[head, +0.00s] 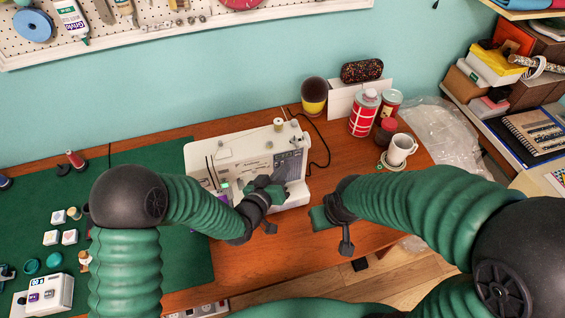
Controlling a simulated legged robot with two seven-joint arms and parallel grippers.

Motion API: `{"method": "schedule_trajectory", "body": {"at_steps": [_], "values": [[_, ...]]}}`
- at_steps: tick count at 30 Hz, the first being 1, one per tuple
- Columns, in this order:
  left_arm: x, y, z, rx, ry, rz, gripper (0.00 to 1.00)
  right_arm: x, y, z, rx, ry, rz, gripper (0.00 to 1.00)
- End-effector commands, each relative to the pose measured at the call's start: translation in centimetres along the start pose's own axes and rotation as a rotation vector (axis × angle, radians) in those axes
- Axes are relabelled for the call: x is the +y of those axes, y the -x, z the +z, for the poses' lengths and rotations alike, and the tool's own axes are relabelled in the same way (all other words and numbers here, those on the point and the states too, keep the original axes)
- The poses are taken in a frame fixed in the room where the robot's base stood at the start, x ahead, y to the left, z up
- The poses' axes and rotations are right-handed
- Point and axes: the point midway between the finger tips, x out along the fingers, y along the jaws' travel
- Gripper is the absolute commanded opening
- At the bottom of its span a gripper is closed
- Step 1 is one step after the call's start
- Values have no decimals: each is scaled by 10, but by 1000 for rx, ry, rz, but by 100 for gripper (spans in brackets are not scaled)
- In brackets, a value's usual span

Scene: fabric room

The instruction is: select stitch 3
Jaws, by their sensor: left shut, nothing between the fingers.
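A white sewing machine (228,152) stands on the wooden table in the middle of the head view. A grey printed panel (290,164) is on its right front side; the stitch markings are too small to read. My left gripper (274,186) is shut and empty, in front of the machine's right side near the lower part of the panel. I cannot tell whether it touches the machine. The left gripper and forearm hide part of the machine's lower front. My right gripper (333,216) is at the table's front edge, right of the machine; its fingers do not show clearly.
A red bottle (364,115), a white mug (401,149) and a yellow-and-black pot (314,97) stand right of and behind the machine. A green cutting mat (140,160) with small items covers the left side. The wood (245,262) before the machine is clear.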

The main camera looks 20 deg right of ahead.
Motion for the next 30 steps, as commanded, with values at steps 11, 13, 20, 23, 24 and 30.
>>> {"method": "schedule_trajectory", "body": {"at_steps": [11,13,20,23,24,30], "values": [[2,3,2,0,1,-1,0,0,-1,0,0,0,0,36],[4,6,4,-1,1,-1,0,0,-1,0,0,0,0,36],[6,9,6,1,0,0,0,0,-1,0,0,0,0,36],[6,9,6,1,0,0,0,0,-1,0,0,0,0,36],[6,9,6,1,0,0,0,0,-1,0,0,0,0,36],[14,20,15,-1,1,1,0,0,-2,0,0,0,0,36]]}}
